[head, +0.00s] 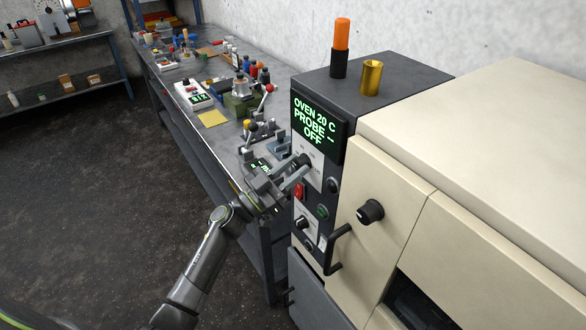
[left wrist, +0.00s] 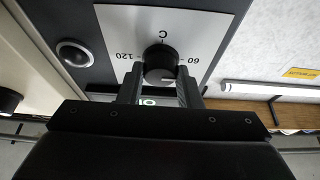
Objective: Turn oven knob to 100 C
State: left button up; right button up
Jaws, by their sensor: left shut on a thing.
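The oven's black temperature knob (left wrist: 159,60) sits on a pale dial plate marked C, 60 and 120 in the left wrist view. My left gripper (left wrist: 160,84) has one finger on each side of the knob and is shut on it. In the head view my left gripper (head: 293,176) reaches the upper part of the oven's control panel, and the knob is largely hidden by the fingers. The oven display (head: 315,122) reads OVEN 20 C, PROBE -- and OFF. My right gripper is not in view.
Below on the panel are a red switch (head: 300,192), a green button (head: 322,212) and another knob (head: 302,223). The cream oven door has a black knob (head: 370,211) and handle (head: 338,248). A cluttered workbench (head: 211,119) stands left of the oven. An orange-topped cylinder (head: 341,47) and brass cup (head: 371,78) stand on top.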

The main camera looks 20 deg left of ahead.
pick_arm(q)
jog(key=shift+m, duration=0.3)
jog(key=m+g+h, duration=0.1)
jog(key=m, duration=0.2)
jog(key=m+g+h, duration=0.1)
jog(key=m, duration=0.2)
jog(key=m+g+h, duration=0.1)
jog(key=m+g, duration=0.1)
jog(key=m, duration=0.1)
jog(key=shift+w+a+b, duration=0.15)
jog(key=shift+b, duration=0.15)
jog(key=m+g, duration=0.1)
jog(key=m, duration=0.3)
jog(key=m+g, duration=0.2)
jog(key=m, duration=0.2)
jog(key=shift+r+m+g, duration=0.2)
jog(key=shift+m+g, duration=0.1)
jog(key=shift+m, duration=0.1)
jog(key=m, duration=0.2)
jog(key=m+g+y+b, duration=0.1)
jog(key=m, duration=0.1)
jog(key=shift+a+r+y, duration=0.1)
jog(key=shift+y, duration=0.2)
jog(key=m+y, duration=0.1)
jog(key=m, duration=0.3)
jog(key=shift+g+y+b, duration=0.3)
jog(key=shift+y, duration=0.1)
jog(key=shift+m, duration=0.4)
